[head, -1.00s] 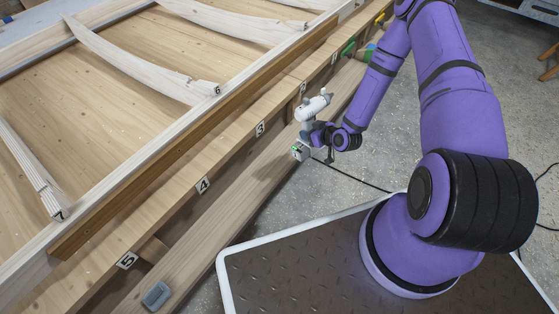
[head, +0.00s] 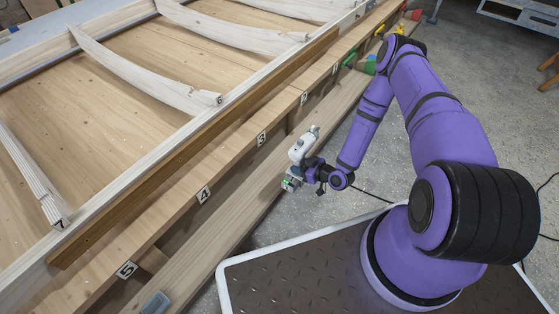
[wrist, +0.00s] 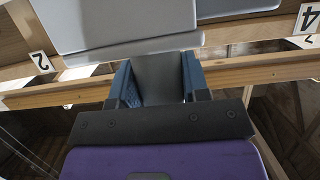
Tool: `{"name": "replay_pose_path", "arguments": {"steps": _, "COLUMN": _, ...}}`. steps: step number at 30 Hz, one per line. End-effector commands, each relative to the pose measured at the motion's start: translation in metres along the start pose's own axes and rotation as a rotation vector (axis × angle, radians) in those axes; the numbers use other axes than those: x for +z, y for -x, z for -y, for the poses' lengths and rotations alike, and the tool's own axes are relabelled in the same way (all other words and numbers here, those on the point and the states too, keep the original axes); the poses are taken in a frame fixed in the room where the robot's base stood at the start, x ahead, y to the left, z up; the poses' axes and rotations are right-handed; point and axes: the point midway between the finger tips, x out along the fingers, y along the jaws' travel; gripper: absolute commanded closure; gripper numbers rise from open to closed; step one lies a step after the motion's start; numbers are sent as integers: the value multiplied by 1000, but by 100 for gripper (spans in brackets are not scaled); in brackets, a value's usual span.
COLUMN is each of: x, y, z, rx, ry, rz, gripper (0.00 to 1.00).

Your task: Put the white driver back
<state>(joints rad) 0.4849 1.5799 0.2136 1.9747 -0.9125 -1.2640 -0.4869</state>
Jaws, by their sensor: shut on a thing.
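The white driver (head: 301,147) is in my gripper, beside the long wooden bench, near the label 3. It is upright and slightly tilted, with a grey base and a small green patch at its lower end. My gripper (head: 303,168) is shut on its handle. In the wrist view the driver's pale grey body (wrist: 130,22) fills the top middle, and the blue jaws of my gripper (wrist: 160,82) close on its grey grip from both sides. The part of the bench behind the driver is hidden there.
The bench front (head: 160,230) has number labels 5 (head: 126,270), 4 (head: 204,194), 3 (head: 261,139) and 2 (head: 304,98) above a lower ledge. A grey-blue object (head: 155,303) sits on the ledge below label 5. Green and yellow tools stand at the far end.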

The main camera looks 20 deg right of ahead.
Motion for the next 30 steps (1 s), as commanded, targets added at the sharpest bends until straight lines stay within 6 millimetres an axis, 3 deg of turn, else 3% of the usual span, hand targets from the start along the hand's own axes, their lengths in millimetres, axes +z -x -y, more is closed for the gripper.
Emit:
{"name": "replay_pose_path", "arguments": {"steps": 12, "x": -21, "y": -76, "z": -10, "rx": 0, "ry": 1, "rz": -3, "gripper": 100}}
{"name": "replay_pose_path", "arguments": {"steps": 25, "x": -28, "y": -104, "z": -14, "rx": 1, "ry": 0, "rz": -3, "gripper": 100}}
{"name": "replay_pose_path", "arguments": {"steps": 30, "x": -10, "y": -109, "z": -14, "rx": 2, "ry": -2, "rz": -1, "gripper": 100}}
